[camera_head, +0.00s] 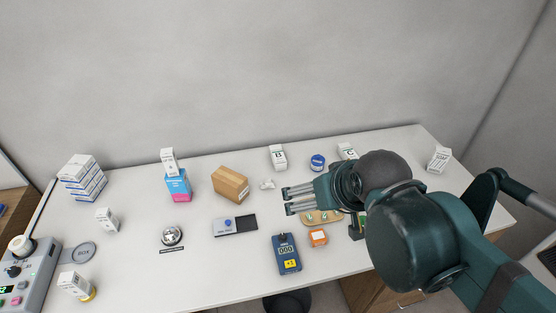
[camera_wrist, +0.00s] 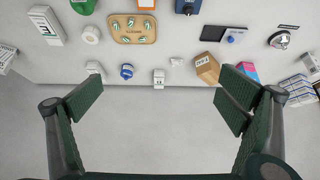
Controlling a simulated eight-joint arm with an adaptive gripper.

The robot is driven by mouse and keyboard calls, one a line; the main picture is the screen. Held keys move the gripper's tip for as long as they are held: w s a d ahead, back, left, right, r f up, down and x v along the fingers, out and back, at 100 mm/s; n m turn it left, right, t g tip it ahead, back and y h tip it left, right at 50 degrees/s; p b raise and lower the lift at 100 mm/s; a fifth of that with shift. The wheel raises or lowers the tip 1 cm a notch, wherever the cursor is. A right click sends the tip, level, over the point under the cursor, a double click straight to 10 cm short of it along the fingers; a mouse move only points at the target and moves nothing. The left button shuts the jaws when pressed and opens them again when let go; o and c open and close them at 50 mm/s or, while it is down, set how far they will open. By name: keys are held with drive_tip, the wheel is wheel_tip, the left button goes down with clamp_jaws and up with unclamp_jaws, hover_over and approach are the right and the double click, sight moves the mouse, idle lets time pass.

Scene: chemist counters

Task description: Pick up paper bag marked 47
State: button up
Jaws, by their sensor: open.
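A brown box-like pack (camera_head: 230,184), the only thing here that resembles a paper bag, lies on the white counter left of my gripper. In the wrist view the brown pack (camera_wrist: 207,68) shows a pale label facing the camera. I cannot surely read a 47 on it. My gripper (camera_head: 299,199) is above the counter, its fingers pointing left towards the brown pack, well apart from it. In the wrist view my gripper (camera_wrist: 165,92) has its fingers wide apart with nothing between them; the pack is beyond the right-hand finger.
A black and grey tray (camera_head: 235,225) lies in front. A white box (camera_head: 278,157) stands behind to the right.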

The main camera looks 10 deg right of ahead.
idle(0.3)
drive_tip(key=w, duration=0.2)
drive_tip(key=n+g+h+p, duration=0.2)
drive_tip(key=n+g+h, duration=0.35)
drive_tip(key=n, duration=1.25)
hover_over(278, 155)
drive_tip(key=a, duration=0.3)
wheel_tip(278, 155, down, 19)
drive_tip(key=g+y, duration=0.1)
drive_tip(key=g, duration=0.1)
drive_tip(key=shift+w+f, duration=0.15)
drive_tip(key=shift+f, duration=0.6)
drive_tip(key=shift+x, duration=1.25)
